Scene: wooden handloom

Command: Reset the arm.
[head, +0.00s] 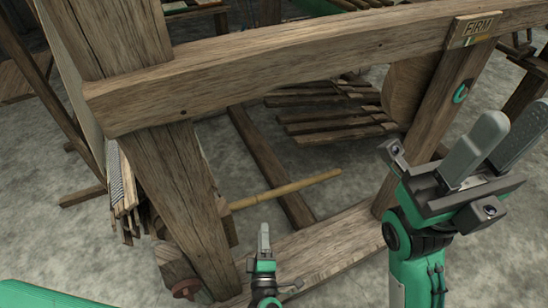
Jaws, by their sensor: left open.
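My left gripper (264,230) is low in the middle of the head view, seen nearly edge-on in front of the loom's lower beam. Its fingers overlap in the picture, and I see nothing held in it. My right gripper (506,138) is large at the right, pointing up. Its two grey fingers stand apart with nothing between them. It appears in front of the right post of the wooden loom (300,65); whether it touches the post cannot be told.
A thick loom post (185,175) stands at left. A light wooden rod (285,190) lies low behind the frame. Slatted boards (335,120) are further back. Bare concrete floor shows lower right.

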